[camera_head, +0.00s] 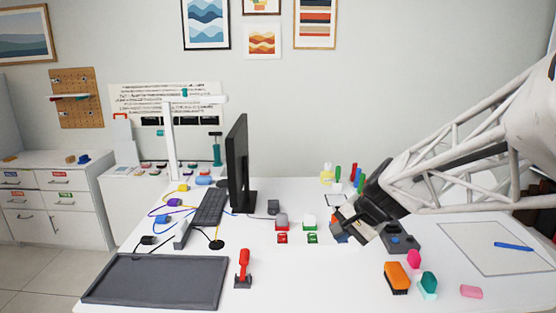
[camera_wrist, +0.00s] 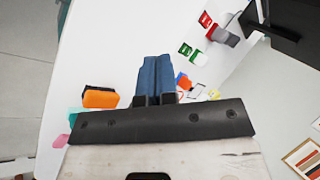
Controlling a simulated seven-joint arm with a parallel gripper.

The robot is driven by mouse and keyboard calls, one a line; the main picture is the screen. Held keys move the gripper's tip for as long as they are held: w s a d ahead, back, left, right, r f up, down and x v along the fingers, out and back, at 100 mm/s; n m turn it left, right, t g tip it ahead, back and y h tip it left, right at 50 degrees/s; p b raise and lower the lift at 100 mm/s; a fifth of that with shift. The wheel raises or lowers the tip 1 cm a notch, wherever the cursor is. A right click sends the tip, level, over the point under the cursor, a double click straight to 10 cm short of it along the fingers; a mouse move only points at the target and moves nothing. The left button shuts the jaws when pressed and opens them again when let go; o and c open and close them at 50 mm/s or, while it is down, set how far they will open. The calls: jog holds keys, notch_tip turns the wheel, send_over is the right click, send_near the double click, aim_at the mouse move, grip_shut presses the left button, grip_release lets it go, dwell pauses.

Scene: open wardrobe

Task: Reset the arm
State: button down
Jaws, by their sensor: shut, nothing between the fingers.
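My arm reaches in from the right in the head view, and my gripper (camera_head: 347,232) hangs above the white table (camera_head: 300,268), right of the middle. In the wrist view my gripper (camera_wrist: 156,62) shows two blue fingers pressed together, with nothing between them. An orange brush-like block (camera_head: 396,277) lies on the table to the right of and nearer than the gripper; it also shows in the wrist view (camera_wrist: 101,98). Part of the table behind the gripper is hidden by the arm.
A dark monitor (camera_head: 238,165) and keyboard (camera_head: 208,207) stand left of centre. Red (camera_head: 282,238) and green (camera_head: 312,238) items sit near the gripper. A whiteboard (camera_head: 490,245) lies right. The front middle is clear.

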jog(key=s+d+n+g+h, duration=0.1)
jog(key=s+d+n+h, duration=0.2)
jog(key=s, duration=2.2)
jog(key=n+h, duration=0.2)
jog(key=n, duration=0.2)
jog(key=shift+n+g, duration=0.3)
jog(key=shift+n, duration=0.1)
